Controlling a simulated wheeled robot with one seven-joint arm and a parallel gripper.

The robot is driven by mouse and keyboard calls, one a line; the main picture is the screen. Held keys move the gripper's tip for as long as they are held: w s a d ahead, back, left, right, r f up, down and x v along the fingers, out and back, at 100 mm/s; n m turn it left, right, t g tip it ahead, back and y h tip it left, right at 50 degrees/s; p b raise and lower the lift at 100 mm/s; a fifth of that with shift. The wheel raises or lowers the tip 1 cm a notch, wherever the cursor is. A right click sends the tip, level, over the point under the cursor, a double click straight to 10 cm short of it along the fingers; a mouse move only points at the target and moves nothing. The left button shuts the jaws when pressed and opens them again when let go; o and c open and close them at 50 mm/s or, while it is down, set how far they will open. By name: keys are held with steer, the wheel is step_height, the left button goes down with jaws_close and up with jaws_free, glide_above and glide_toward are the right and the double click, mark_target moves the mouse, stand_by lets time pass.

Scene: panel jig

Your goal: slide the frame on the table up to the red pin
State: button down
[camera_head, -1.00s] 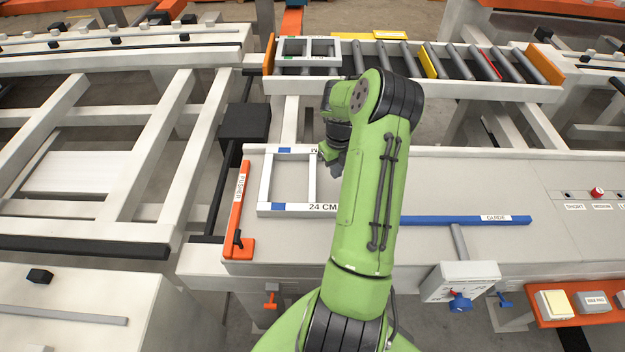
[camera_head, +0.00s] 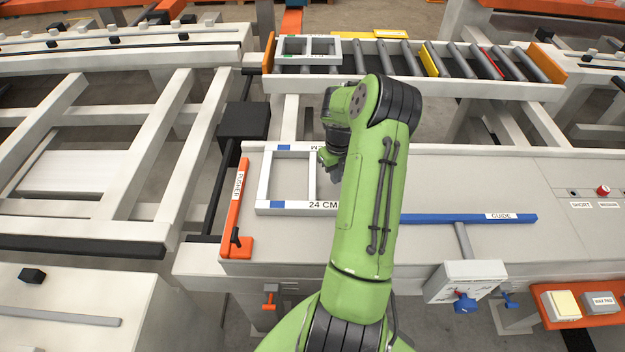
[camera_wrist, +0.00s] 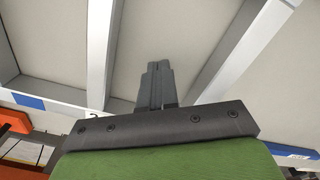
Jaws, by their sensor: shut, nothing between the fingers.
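The white frame (camera_head: 264,188) lies flat on the grey table, with blue marks and a "24 CM" label on its near bar. Its right part is hidden behind my arm. Two of its bars also show in the wrist view (camera_wrist: 101,45). The red pin (camera_head: 603,190) stands at the table's far right, behind the "MEDIUM" label and well apart from the frame. My gripper (camera_head: 328,158) is shut and empty. In the wrist view its fingers (camera_wrist: 157,72) point between two bars of the frame; I cannot tell whether they touch anything.
An orange pusher (camera_head: 236,205) stands along the frame's left side. A blue guide (camera_head: 465,218) runs along the near side of the table to the right. The table between my arm and the pin looks clear. A roller conveyor (camera_head: 460,62) with another white frame lies behind.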

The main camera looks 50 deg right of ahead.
steer(key=shift+f, duration=0.35)
steer(key=shift+r, duration=0.1)
